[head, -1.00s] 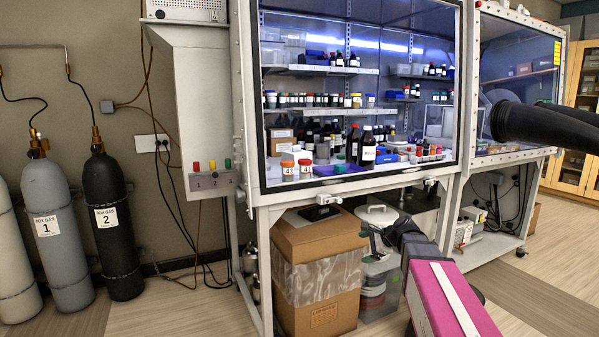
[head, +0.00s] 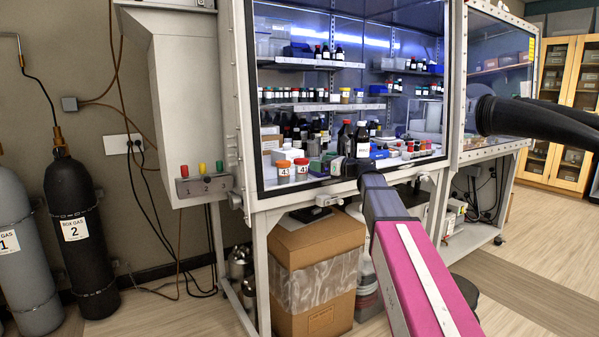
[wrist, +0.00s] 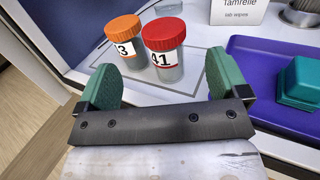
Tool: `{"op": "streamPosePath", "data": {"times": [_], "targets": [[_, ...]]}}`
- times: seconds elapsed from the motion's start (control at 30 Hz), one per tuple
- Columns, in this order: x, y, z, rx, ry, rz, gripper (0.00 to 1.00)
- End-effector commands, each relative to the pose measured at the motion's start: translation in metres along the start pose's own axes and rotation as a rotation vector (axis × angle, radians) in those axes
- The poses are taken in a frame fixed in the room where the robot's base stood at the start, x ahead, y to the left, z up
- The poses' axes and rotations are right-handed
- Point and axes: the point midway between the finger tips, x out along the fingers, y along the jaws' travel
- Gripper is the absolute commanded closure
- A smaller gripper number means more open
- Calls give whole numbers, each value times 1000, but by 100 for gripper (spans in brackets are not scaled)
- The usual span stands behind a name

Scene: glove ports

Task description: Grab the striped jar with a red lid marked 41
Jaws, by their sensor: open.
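The jar with a red lid marked 41 (wrist: 167,65) stands upright in the wrist view, with a white label and a red band low on it. It also shows in the head view (head: 301,173). A similar jar with an orange lid (wrist: 129,46) stands close on its left, its label partly showing a 3. My gripper (wrist: 161,80) is open and empty, its green fingers spread wide. The red-lidded jar appears beyond and between the fingers, nearer the middle; I see no contact. In the head view, my gripper (head: 353,171) is at the cabinet's front edge, right of both jars.
A purple tray (wrist: 244,85) with a teal block (wrist: 300,82) lies right of the jars. A white sign (wrist: 238,8) stands behind. Several dark bottles crowd the cabinet floor in the head view. The cabinet's front frame (head: 300,197) runs below the jars.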

Motion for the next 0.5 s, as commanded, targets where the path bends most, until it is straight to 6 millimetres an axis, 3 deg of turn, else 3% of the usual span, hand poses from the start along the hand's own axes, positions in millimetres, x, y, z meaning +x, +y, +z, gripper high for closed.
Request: {"op": "streamPosePath", "data": {"times": [0.1,0.33,0.5], "targets": [[18,-2,0,-1,1,1,7],[32,-2,0,-2,1,1,7],[56,-5,1,-2,1,1,7]]}}
